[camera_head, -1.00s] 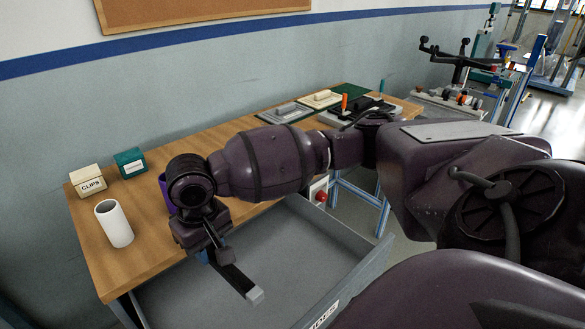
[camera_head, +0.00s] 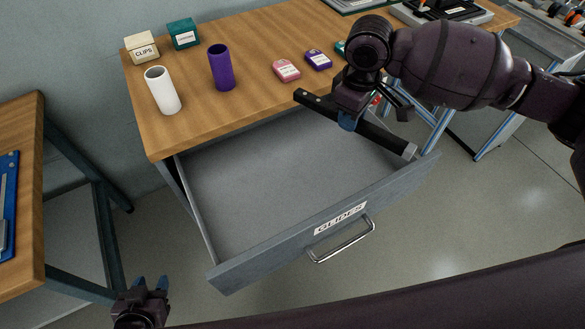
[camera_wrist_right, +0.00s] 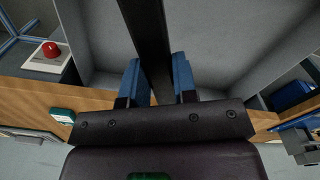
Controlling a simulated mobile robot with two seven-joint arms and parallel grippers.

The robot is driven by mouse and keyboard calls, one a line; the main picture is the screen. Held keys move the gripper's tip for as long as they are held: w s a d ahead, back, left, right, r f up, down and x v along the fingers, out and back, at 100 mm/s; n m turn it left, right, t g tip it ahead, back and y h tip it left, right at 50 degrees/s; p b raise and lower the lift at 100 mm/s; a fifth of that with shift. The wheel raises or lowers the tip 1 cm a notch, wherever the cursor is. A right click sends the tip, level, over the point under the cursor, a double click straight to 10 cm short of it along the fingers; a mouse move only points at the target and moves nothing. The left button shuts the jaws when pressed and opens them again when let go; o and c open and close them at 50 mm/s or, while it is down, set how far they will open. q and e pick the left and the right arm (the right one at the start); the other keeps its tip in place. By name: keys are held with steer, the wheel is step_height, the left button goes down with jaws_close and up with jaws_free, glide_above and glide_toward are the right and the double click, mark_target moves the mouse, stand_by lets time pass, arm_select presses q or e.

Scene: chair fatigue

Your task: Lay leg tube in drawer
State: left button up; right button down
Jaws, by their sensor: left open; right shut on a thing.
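The leg tube (camera_head: 384,138) is a long dark bar with a pale grey end cap. My right gripper (camera_head: 348,121) is shut on it and holds it slanting above the right part of the open drawer. In the right wrist view the tube (camera_wrist_right: 147,35) runs between the blue fingers of the right gripper (camera_wrist_right: 157,80). The drawer (camera_head: 250,185) is grey, pulled out below the table, with a bare floor and a front label reading GLIDES. My left gripper (camera_head: 148,285) is open and empty at the lower left, away from the drawer.
The wooden table (camera_head: 190,125) carries a white cylinder (camera_head: 162,91), a purple cylinder (camera_head: 222,68), a CLIPS box (camera_head: 142,48), a teal box (camera_head: 183,34) and small pink (camera_head: 286,70) and purple (camera_head: 318,60) pieces. Another table (camera_head: 30,200) stands at left. Floor in front is clear.

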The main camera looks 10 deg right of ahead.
steer(key=w+n, duration=0.1)
steer(key=n, duration=0.1)
steer(key=w+a+n, duration=0.1)
steer(key=n, duration=0.1)
steer(key=w+n, duration=0.1)
steer(key=n, duration=0.1)
steer(key=shift+a+f, duration=0.15)
steer(key=shift+f, duration=0.15)
steer(key=w+a+n, duration=0.1)
steer(key=w+n, duration=0.2)
steer(key=n, duration=0.4)
steer(key=b, duration=0.3)
glide_above(323, 165)
step_height(323, 165, down, 15)
steer(key=shift+w+r, duration=0.1)
step_height(323, 165, down, 6)
steer(key=shift+r+b, duration=0.25)
steer(key=shift+b, duration=0.5)
steer(key=shift+f, duration=0.3)
steer(key=shift+r, duration=0.1)
